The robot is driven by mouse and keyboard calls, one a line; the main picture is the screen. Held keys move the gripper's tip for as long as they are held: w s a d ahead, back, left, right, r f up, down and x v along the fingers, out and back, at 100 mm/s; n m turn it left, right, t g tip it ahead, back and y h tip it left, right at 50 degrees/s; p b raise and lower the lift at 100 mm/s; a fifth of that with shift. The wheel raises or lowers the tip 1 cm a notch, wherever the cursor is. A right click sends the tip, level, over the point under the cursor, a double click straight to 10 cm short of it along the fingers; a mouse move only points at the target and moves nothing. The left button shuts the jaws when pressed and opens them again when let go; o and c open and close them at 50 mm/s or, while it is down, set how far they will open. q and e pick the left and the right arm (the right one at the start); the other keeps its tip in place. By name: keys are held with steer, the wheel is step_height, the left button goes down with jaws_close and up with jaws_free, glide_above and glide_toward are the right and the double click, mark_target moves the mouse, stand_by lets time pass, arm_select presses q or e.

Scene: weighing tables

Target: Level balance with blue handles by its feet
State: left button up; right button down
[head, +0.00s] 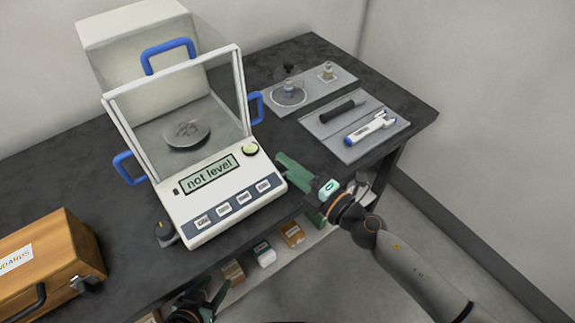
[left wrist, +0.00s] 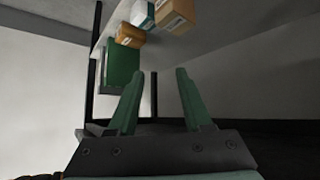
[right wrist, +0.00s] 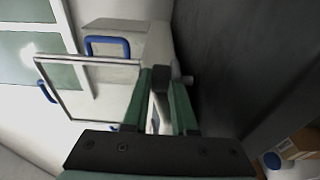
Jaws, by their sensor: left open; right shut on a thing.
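The balance with blue handles (head: 225,218) stands on the dark table, its display (head: 208,174) reading "not level". A round greenish bubble level (head: 250,149) sits at its front right; the bubble's place is too small to tell. A dark foot knob (head: 164,232) shows at its front left corner. My right gripper (head: 282,160) is at the balance's front right corner. In the right wrist view it is shut on a dark foot (right wrist: 160,80), which the fingers hide in the head view. My left gripper (head: 208,292) is open and empty, low before the table's front edge.
A wooden case (head: 45,262) stands at the left. Small boxes (head: 291,233) stand on a shelf below. The table's back left is clear.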

steer(key=shift+w+d+f+n+g+y+b, duration=0.1)
steer(key=shift+w+n+g+y+b, duration=0.05)
steer(key=shift+n+g+y+b, duration=0.8)
steer(key=shift+w+d+f+n+g+y+b, duration=0.1)
steer(key=shift+n+g+y+b, duration=0.55)
steer(key=shift+g, duration=0.6)
steer(key=shift+n+g+y+b, duration=0.3)
steer(key=shift+n+g+b, duration=0.1)
steer(key=shift+n+g, duration=0.3)
steer(key=shift+r+g, duration=0.1)
steer(key=shift+g, duration=0.3)
steer(key=shift+n+g+y+b, duration=0.3)
steer(key=shift+n+b, duration=0.2)
arm_select(q)
steer(key=f, duration=0.1)
steer(key=d+f, duration=0.1)
steer(key=w+f, duration=0.1)
steer(key=shift+d+f, duration=0.35)
steer(key=shift+f, duration=0.05)
arm_select(e)
steer(key=shift+r+g, duration=0.1)
steer(key=shift+g, duration=0.2)
steer(key=c, duration=0.9)
jaws_free()
arm_select(q)
steer(key=shift+s+f, duration=0.1)
steer(key=shift+s, duration=0.05)
arm_select(e)
steer(key=shift+o, duration=0.9)
